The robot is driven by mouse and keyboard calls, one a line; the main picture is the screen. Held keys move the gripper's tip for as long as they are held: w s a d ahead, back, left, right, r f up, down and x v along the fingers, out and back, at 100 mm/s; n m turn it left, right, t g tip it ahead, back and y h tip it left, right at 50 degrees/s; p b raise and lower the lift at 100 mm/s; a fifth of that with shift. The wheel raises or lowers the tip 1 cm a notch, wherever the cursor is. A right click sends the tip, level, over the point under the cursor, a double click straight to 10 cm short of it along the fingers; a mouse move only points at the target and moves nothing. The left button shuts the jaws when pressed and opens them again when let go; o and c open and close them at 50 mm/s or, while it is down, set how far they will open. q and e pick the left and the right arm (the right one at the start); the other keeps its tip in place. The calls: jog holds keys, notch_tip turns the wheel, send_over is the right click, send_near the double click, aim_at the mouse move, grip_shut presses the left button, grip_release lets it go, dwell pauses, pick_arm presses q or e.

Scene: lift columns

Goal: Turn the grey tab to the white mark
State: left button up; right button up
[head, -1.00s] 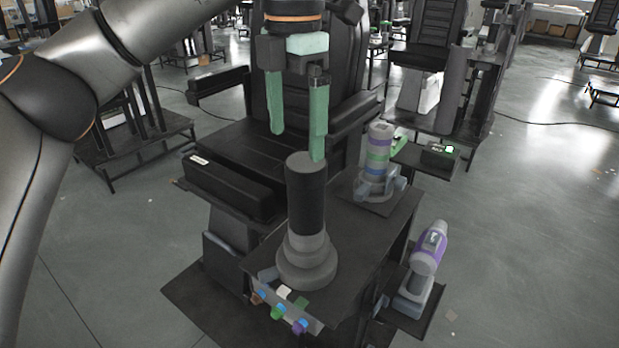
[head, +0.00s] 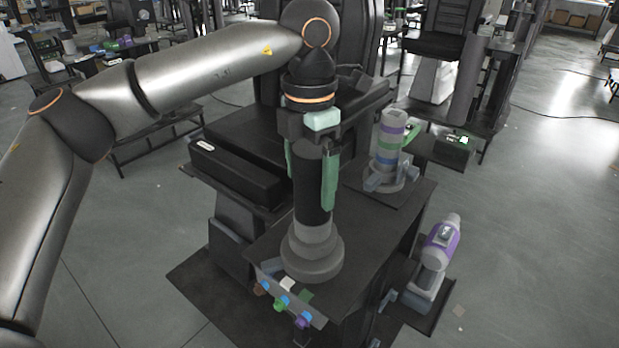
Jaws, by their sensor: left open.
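A column with a black upper cylinder (head: 313,195) stands upright on a stepped grey round base (head: 312,258), on a dark stand top. I cannot make out a grey tab distinctly. My left gripper (head: 309,190) is open and points down, with its green fingers on either side of the black cylinder. Its palm is just above the cylinder's top. Whether the fingers touch it I cannot tell. My right gripper is not in view.
The stand's front panel has several coloured knobs (head: 281,303). A banded purple and green column (head: 389,145) stands behind to the right. A purple and grey device (head: 440,243) sits on a lower shelf at right. A black padded box (head: 238,174) lies to the left.

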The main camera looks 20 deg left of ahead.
pick_arm(q)
jog(key=shift+f, duration=0.25)
jog(key=shift+r, duration=0.1)
grip_shut()
dwell(0.7)
